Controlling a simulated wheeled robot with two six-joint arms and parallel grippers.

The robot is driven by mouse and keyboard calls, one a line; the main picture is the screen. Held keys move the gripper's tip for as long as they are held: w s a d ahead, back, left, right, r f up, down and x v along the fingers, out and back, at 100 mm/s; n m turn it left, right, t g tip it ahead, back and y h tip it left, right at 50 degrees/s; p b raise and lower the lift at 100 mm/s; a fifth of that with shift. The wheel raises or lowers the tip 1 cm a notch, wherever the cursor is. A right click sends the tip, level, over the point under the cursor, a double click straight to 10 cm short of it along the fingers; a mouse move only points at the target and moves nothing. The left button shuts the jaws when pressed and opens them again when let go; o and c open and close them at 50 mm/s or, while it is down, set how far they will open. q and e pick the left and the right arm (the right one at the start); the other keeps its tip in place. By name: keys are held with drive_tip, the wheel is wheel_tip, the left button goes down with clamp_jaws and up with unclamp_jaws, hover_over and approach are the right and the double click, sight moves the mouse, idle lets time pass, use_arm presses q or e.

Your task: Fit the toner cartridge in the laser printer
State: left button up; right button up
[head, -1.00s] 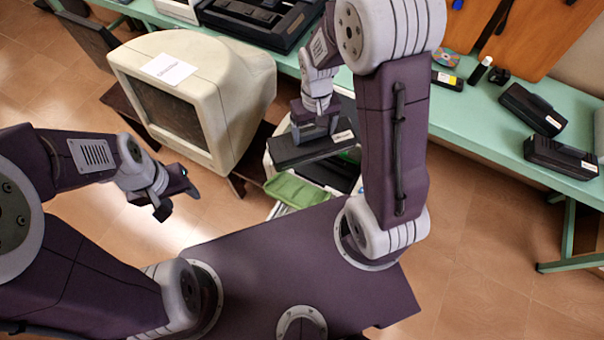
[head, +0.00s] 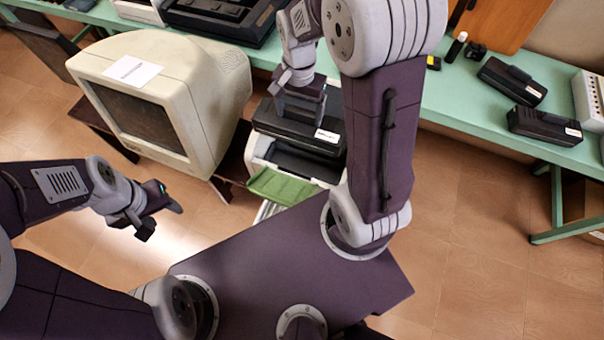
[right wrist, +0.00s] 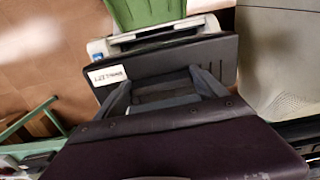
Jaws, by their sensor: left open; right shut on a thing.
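My left gripper (head: 161,215) is open and empty, left of the printer.
A beige monitor (head: 215,80) stands close left of the printer. A green bench (head: 450,90) runs behind, carrying two black cartridge-like units (head: 512,80) (head: 545,125) at right and a large dark device (head: 225,18). The floor at right is clear.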

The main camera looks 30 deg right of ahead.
sight(302, 127)
drive_tip(key=f+b, duration=0.3)
drive_tip(key=f, duration=0.2)
drive_tip(key=f+b, duration=0.2)
drive_tip(key=shift+w+d+f+b, duration=0.2)
drive_tip(key=shift+d+b, duration=0.1)
drive_tip(key=shift+d, duration=0.1)
wheel_tip(302, 127, down, 18)
drive_tip(key=b, duration=0.2)
drive_tip(key=shift+b, duration=0.3)
drive_tip(key=o, duration=2)
